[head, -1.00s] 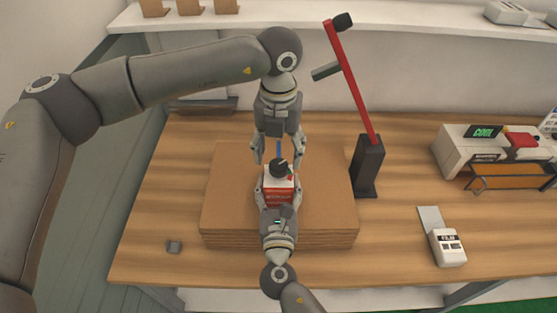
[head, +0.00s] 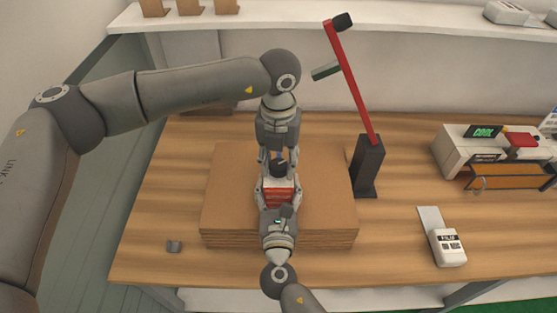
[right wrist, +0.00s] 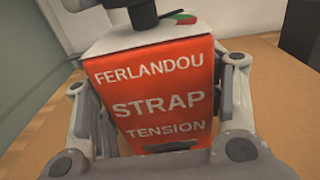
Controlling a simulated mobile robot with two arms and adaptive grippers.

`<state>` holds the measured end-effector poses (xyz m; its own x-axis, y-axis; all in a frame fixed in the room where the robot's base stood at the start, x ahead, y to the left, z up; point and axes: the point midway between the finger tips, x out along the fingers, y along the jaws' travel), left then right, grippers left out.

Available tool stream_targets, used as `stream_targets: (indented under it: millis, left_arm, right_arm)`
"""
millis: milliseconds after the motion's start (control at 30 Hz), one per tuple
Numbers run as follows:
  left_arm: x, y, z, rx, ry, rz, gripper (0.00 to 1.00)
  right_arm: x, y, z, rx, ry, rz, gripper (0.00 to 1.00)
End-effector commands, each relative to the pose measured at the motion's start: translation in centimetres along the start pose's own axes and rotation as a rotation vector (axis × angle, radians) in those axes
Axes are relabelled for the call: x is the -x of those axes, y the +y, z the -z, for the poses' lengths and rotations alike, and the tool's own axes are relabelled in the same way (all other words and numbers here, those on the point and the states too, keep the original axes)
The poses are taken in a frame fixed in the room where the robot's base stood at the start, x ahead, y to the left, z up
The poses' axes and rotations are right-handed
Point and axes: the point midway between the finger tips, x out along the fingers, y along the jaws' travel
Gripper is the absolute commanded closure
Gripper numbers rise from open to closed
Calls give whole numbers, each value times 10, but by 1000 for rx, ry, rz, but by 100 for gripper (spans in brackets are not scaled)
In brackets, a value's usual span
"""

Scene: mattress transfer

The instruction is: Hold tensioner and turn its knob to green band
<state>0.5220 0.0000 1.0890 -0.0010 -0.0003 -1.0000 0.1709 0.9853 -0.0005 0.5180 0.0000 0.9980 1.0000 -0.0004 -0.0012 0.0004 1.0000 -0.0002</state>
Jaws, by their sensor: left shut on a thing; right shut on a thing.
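The tensioner (head: 279,194), a white box with a red front, stands on the cardboard stack. In the right wrist view its red label (right wrist: 155,95) reads "FERLANDOU STRAP TENSION". My right gripper (head: 277,203) is shut on the tensioner's body from the front, one finger on each side. The dark knob (head: 278,168) is on top of the tensioner. My left gripper (head: 278,160) comes down from behind and is shut on the knob. In the right wrist view a red and green marking (right wrist: 184,18) shows on the top face. The knob's pointer position cannot be told.
The cardboard stack (head: 235,200) lies on the wooden table (head: 160,215). A red arm on a black post (head: 368,165) stands close to its right. A white device (head: 448,247) and a machine with a "COOL" display (head: 484,132) are farther right.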

Motion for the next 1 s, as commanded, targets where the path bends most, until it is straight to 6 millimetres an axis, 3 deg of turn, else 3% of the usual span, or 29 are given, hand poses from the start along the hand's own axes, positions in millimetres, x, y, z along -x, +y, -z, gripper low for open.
stream_targets:
  millis: [433, 467, 600, 1000]
  left_arm:
    - [0, 0, 0, -56, 0, -1, 86]
    - [0, 0, 0, -56, 0, -1, 60]
    - [0, 0, 0, -55, 0, -1, 42]
    - [5, 0, 0, -55, -1, 0, 40]
  right_arm:
    - [-1, 0, -3, -1, -5, 1, 96]
    - [-1, 0, -3, -1, -5, 1, 96]
    - [-1, 0, -3, -1, -5, 1, 96]
    - [-1, 0, -3, -1, -5, 0, 96]
